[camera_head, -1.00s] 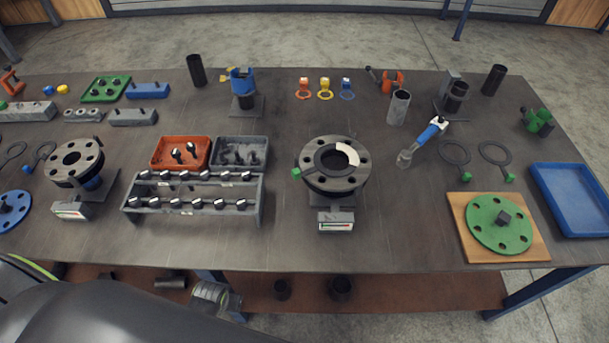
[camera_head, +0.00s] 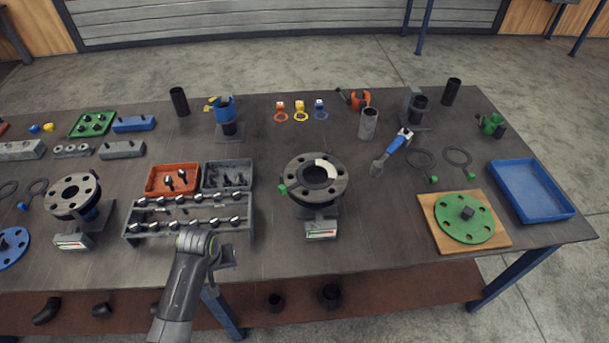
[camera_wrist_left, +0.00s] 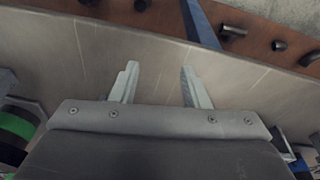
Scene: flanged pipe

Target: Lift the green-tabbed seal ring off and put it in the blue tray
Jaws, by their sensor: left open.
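The flanged pipe (camera_head: 316,178) stands on the middle of the table, with bolt holes round its dark flange. A green tab (camera_head: 282,189) sticks out at its left side; most of the seal ring it belongs to cannot be made out. The empty-looking blue tray (camera_head: 566,211) lies at the table's right end. My left gripper (camera_head: 226,257) is near the front table edge, left of and nearer than the pipe, just in front of the bolt rack. In the left wrist view its two fingers (camera_wrist_left: 160,88) are apart with nothing between them. My right gripper is not in view.
A bolt rack (camera_head: 190,222) stands left of the pipe, with an orange bin (camera_head: 150,181) and a grey bin behind it. Two loose green-tabbed rings (camera_head: 457,157) lie back right. Table between pipe and board is clear.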

